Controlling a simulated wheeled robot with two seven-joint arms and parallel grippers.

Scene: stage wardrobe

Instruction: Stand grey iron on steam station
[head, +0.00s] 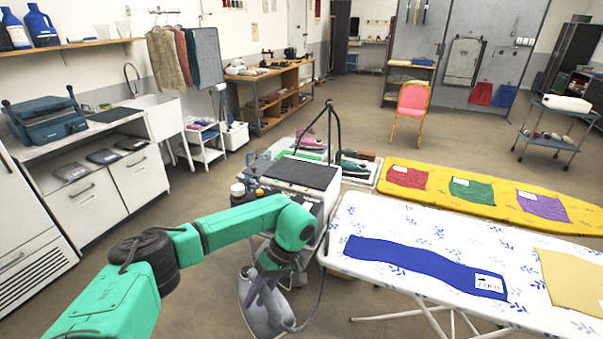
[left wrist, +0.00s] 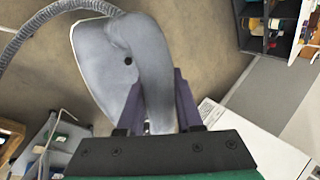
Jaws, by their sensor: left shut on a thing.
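The grey iron (head: 262,312) hangs nose down in my left gripper (head: 266,282), in front of and lower than the steam station. The left wrist view shows the iron (left wrist: 95,62) with its handle between the purple fingers of the left gripper (left wrist: 160,100). A ribbed grey hose runs off from the iron. The steam station (head: 328,189) is a white box with a dark flat top pad, which looks empty. My green left arm hides part of its front. My right gripper is in neither view.
An ironing board (head: 390,212) with a blue cloth (head: 420,264) stands close on the right. A yellow board (head: 455,190) with coloured cloths lies behind it. A thin dark stand rises behind the station.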

